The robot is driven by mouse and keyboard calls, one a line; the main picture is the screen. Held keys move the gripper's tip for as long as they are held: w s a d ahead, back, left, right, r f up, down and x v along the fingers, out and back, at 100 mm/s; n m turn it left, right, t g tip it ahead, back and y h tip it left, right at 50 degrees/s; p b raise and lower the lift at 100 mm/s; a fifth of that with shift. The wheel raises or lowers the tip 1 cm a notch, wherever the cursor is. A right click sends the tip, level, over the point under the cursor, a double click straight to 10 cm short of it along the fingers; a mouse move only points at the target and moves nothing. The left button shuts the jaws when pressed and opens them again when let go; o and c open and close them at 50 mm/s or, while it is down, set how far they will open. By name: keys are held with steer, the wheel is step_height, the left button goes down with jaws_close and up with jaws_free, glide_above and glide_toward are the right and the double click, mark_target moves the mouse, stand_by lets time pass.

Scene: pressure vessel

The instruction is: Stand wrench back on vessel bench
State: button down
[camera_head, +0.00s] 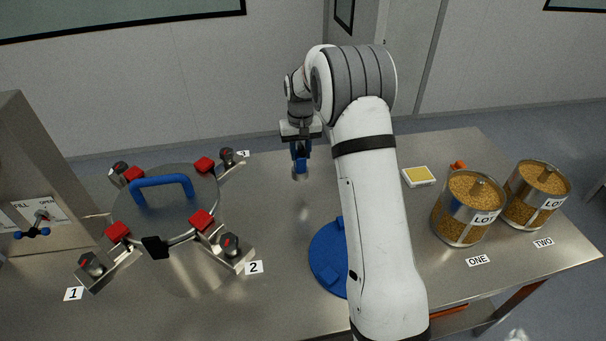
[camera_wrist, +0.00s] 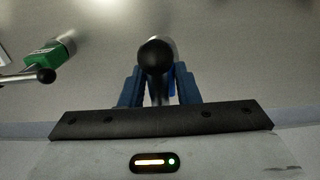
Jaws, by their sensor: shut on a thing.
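My gripper (camera_head: 301,158) hangs over the back middle of the steel bench (camera_head: 268,225) with its blue fingers pointing down. In the wrist view, my gripper (camera_wrist: 157,88) is shut on the wrench (camera_wrist: 155,54), of which a dark rounded end shows between the fingers. In the head view, only a small grey end shows below the fingers. Most of the wrench is hidden, and I cannot tell whether it touches the bench.
Left stands the round vessel lid (camera_head: 168,203) with a blue handle and red-capped clamps. A blue round piece (camera_head: 327,262) is partly behind my arm. Right are two grain-filled canisters (camera_head: 462,218) and a yellow-topped pad (camera_head: 419,176). A green object (camera_wrist: 45,56) shows in the wrist view.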

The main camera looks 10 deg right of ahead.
mark_target(302, 169)
steer(key=shift+d+f+p, duration=0.15)
steer(key=shift+f+p, duration=0.5)
steer(key=shift+f, duration=2.9)
steer(key=shift+f, duration=0.1)
steer(key=c, duration=1.1)
jaws_free()
steer(key=shift+f, duration=0.1)
